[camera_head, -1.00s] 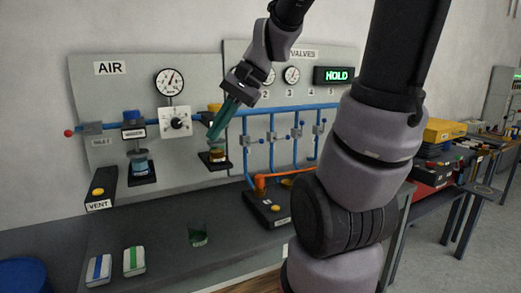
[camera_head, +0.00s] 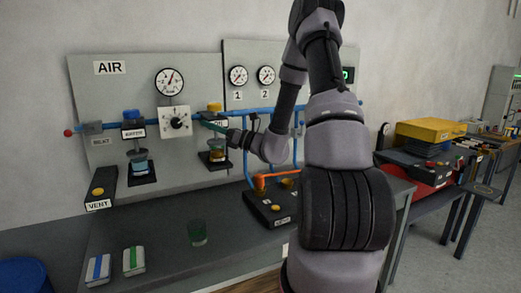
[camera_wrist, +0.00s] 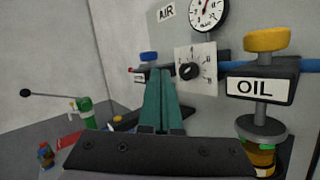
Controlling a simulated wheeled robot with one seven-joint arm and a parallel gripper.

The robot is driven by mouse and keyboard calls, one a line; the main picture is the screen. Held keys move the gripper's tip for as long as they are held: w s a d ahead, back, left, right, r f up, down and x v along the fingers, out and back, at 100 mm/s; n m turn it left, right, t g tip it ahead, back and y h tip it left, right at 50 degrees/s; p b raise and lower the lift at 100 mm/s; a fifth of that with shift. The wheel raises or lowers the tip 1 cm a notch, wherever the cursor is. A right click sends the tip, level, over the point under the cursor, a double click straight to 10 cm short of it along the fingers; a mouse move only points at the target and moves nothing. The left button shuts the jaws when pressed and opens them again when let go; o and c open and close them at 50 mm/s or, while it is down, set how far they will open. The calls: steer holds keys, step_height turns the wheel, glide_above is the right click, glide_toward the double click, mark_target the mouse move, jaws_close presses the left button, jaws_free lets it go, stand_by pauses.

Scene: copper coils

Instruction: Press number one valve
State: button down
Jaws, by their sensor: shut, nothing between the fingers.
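The grey VALVES panel carries a number 1 label (camera_head: 238,96) under its gauge (camera_head: 238,75), with a number 2 label (camera_head: 265,95) to its right. The number one valve on the pipe below is hidden behind my wrist and arm. My gripper (camera_head: 203,123) has teal fingers, shut and empty, pointing left in front of the oil unit, toward the white dial box (camera_head: 175,122). In the wrist view the shut fingers (camera_wrist: 161,74) point toward the dial box (camera_wrist: 196,64), left of the OIL label (camera_wrist: 261,89). I cannot tell whether they touch anything.
The oil unit has a yellow knob (camera_wrist: 267,40). The water unit's blue knob (camera_head: 131,114) is farther left. A VENT block (camera_head: 99,192), green glass (camera_head: 197,233) and black block with an orange lever (camera_head: 270,205) stand on the bench. The green display is mostly hidden by my arm.

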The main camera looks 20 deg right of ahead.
steer(key=w+d+f+m+t+h, duration=0.2)
steer(key=d+f+m+t+h, duration=0.1)
steer(key=d+f+m+h, duration=0.7)
steer(key=w+d+f+m+t+h, duration=0.2)
steer(key=d+f+m+t+h, duration=0.1)
steer(key=d+f+m+h, duration=0.7)
steer(key=shift+d+f+h, duration=0.3)
steer(key=shift+d, duration=0.35)
steer(key=shift+w, duration=0.1)
steer(key=d+r+x, duration=0.1)
steer(key=d+x, duration=0.1)
steer(key=x, duration=1.1)
steer(key=shift+s+r, duration=0.35)
steer(key=shift+s, duration=0.1)
